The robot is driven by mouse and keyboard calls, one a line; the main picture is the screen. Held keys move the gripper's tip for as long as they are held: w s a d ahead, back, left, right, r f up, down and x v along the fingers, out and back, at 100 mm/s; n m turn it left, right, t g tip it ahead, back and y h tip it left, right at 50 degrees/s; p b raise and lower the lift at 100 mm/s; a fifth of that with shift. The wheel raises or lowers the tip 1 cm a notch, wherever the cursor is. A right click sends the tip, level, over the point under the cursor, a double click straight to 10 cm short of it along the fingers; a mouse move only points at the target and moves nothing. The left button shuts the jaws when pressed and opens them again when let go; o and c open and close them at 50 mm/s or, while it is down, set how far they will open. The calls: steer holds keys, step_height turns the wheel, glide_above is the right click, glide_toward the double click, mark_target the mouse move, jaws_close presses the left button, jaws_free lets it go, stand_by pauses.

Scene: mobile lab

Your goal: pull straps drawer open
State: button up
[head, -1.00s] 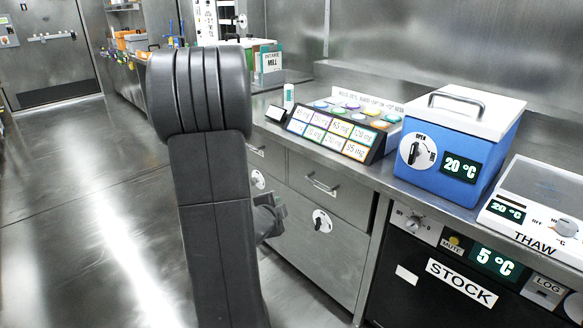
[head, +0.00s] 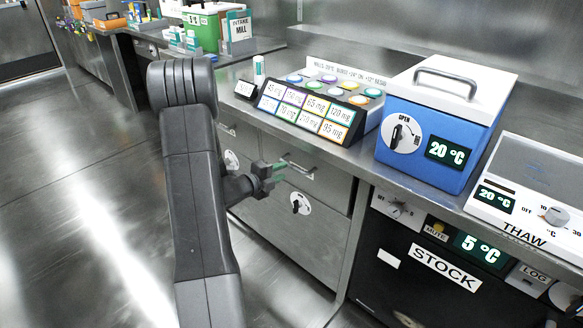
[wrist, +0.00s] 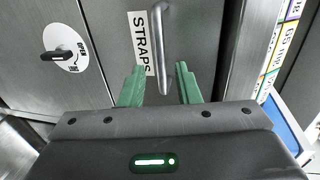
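The straps drawer (head: 322,190) is a grey steel front under the counter, and it looks shut. Its bar handle (head: 296,169) also shows in the wrist view (wrist: 161,45), beside a white STRAPS label (wrist: 141,42). My gripper (head: 275,172) is in front of the drawer, close to the handle. In the wrist view its two green fingers are apart, and the handle's near end shows between them (wrist: 160,82). I see no finger pressed on the handle; whether the fingertips reach around it in depth I cannot tell.
A round dial with a black knob (head: 300,204) sits on the front below the handle. The counter above holds a sloped label rack (head: 305,112) and a blue cooler (head: 440,135). A black STOCK unit (head: 400,262) stands to the right. Floor to the left is clear.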

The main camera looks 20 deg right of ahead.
mark_target(291, 167)
steer(key=x, duration=0.6)
steer(key=shift+w+d, duration=0.15)
steer(key=shift+d, duration=0.15)
jaws_close()
